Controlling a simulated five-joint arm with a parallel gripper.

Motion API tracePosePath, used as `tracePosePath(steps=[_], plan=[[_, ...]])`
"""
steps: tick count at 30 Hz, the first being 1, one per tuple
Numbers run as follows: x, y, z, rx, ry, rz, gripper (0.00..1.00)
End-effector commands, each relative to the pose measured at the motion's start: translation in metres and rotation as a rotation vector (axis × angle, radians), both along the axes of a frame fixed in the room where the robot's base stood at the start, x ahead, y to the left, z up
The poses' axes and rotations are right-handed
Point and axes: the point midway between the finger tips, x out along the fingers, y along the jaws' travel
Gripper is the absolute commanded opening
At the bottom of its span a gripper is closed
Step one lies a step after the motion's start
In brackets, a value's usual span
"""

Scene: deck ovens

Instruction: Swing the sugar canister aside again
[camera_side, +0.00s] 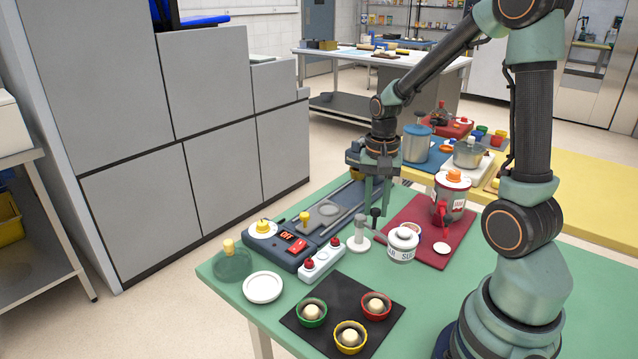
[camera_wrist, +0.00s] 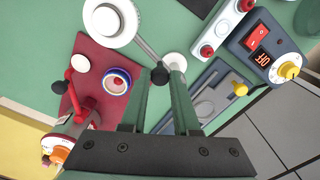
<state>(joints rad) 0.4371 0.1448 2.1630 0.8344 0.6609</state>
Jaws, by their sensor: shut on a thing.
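The sugar canister (camera_side: 403,244) is white with a pale lid and a label that begins with "SU". It stands at the near left edge of the red mat, to the right of a white post (camera_side: 360,230) with a round base. In the wrist view the canister's round top (camera_wrist: 110,20) is at the upper left, and a grey bar runs from it toward the post base (camera_wrist: 176,64). My gripper (camera_side: 376,203) is above the bar, its fingers shut on a black knob (camera_wrist: 160,75). The knob's stem is partly hidden in the side view.
A red mat (camera_side: 425,213) holds a red-handled jar (camera_side: 452,195). A dark control unit (camera_side: 296,244) and white switch box (camera_side: 321,262) stand left of the post. A black mat (camera_side: 375,340) with three coloured cups lies in front.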

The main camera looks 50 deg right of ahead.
Motion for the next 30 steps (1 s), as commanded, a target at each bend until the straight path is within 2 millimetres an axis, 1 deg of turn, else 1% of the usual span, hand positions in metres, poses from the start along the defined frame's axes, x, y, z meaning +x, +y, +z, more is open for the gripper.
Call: tracePosePath(steps=[9,10,11,12,23,26,30], plan=[[0.002,0.000,0.002,-0.003,-0.006,-0.001,0.00],[0.002,0.000,0.002,-0.003,-0.006,0.000,0.33],[0.002,0.000,0.002,-0.003,-0.006,0.000,0.44],[0.002,0.000,0.002,-0.003,-0.006,0.000,0.59],[0.001,0.000,0.003,-0.001,-0.003,0.001,0.59],[0.001,0.000,0.011,-0.001,-0.004,0.001,0.59],[0.002,0.000,0.034,-0.003,-0.009,0.001,0.59]])
